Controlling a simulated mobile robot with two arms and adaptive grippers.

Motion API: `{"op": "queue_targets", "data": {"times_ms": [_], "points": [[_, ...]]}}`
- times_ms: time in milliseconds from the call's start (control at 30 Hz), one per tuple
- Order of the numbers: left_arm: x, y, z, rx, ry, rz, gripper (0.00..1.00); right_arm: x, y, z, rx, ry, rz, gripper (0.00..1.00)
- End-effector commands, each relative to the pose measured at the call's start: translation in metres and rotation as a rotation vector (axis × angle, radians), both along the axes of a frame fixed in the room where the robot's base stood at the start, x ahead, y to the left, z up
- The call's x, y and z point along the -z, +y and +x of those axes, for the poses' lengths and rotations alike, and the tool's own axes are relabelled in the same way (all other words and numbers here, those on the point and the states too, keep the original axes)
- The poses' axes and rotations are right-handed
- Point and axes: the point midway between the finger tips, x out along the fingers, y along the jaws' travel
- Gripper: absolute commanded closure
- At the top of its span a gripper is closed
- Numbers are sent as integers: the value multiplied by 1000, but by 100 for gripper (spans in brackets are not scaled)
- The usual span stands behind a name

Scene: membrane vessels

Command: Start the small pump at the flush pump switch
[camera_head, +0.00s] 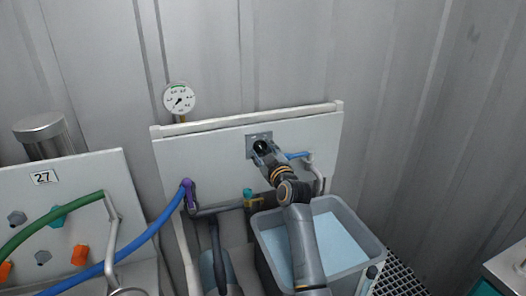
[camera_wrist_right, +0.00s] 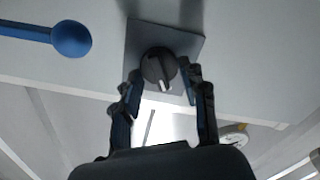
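The flush pump switch is a round black knob (camera_wrist_right: 158,67) with a white pointer mark on a square grey plate (camera_wrist_right: 187,44). In the head view its plate (camera_head: 250,140) sits on the upright white panel (camera_head: 210,150), and my arm partly covers the knob. My right gripper (camera_head: 264,152) is at the switch. In the right wrist view my right gripper (camera_wrist_right: 162,80) has its two fingers apart, one on each side of the knob; whether they touch it I cannot tell. My left gripper does not show.
A round gauge (camera_head: 179,98) stands above the panel's left end. A grey tub (camera_head: 368,240) of pale blue liquid stands below my right arm. A blue hose (camera_head: 140,238) and a green hose (camera_head: 50,215) run at the left. A blue ball-ended lever (camera_wrist_right: 71,38) is beside the switch.

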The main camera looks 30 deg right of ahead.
Motion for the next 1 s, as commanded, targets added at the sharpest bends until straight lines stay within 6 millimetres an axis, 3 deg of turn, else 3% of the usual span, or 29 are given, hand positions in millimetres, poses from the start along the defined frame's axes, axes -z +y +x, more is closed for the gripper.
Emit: {"op": "queue_targets", "data": {"times_ms": [33,133,633,1000], "points": [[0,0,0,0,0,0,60,0,0,0,0,0,0,81],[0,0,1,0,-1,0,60,0,0,0,0,0,0,100],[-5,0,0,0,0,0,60,-4,-1,0,1,-15,47,100],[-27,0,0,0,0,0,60,-7,-2,0,0,-80,306,100]]}}
